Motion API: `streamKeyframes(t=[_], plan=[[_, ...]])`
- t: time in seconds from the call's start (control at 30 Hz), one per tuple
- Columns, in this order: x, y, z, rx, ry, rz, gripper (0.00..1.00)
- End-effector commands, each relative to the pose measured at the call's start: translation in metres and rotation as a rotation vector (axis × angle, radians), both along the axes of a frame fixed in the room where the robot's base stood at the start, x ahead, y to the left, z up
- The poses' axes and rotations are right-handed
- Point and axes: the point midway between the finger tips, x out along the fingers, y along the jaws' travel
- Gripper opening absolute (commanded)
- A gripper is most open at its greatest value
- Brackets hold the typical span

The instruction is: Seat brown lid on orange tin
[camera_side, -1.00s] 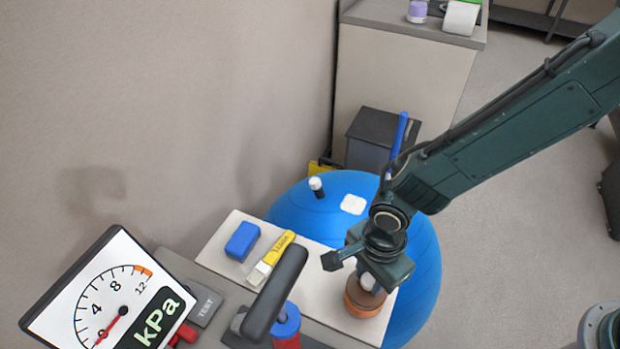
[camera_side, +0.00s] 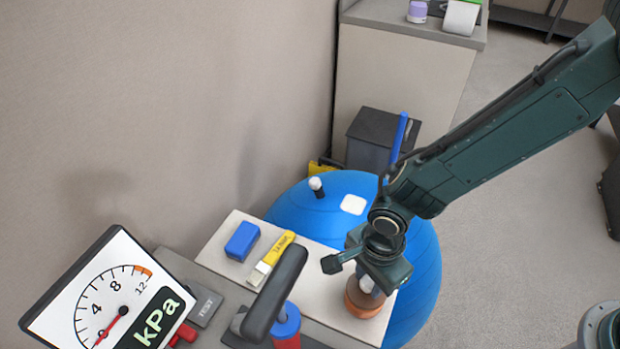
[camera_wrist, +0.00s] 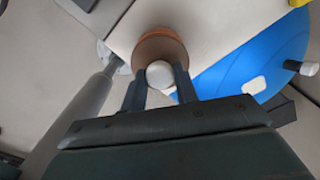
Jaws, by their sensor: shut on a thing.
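The orange tin (camera_side: 361,311) stands on the pale board at its near right end. The brown lid (camera_side: 352,293) is on top of the tin, and both look close to level. Whether a thin gap is left between them cannot be told. My gripper (camera_side: 372,284) is above the tin, pointing down, shut on the pale knob of the lid. In the wrist view the knob (camera_wrist: 159,74) is between my two fingertips (camera_wrist: 159,72), with the brown lid (camera_wrist: 160,48) behind it. An orange rim of the tin (camera_wrist: 157,31) shows past the lid's far edge.
A blue ball (camera_side: 425,262) is close behind and right of the board (camera_side: 318,277). A black handle (camera_side: 275,292) and a kPa gauge (camera_side: 105,300) stand nearer the camera.

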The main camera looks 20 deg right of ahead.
Motion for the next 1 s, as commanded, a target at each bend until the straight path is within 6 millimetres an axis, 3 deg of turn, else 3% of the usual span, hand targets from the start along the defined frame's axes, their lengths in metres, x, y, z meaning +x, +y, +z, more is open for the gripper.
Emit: streamKeyframes(t=[0.57, 0.6, 0.7, 0.9, 1.0], plan=[[0.0001, 0.0001, -0.0082, 0.000, -0.001, 0.000, 0.04], [0.0002, 0.0001, -0.0081, 0.000, -0.001, 0.000, 0.35], [0.0002, 0.0001, -0.0080, 0.000, -0.001, 0.000, 0.55], [0.0001, 0.0001, -0.0079, 0.000, -0.001, 0.000, 0.55], [0.0001, 0.0001, -0.0079, 0.000, -0.001, 0.000, 0.48]])
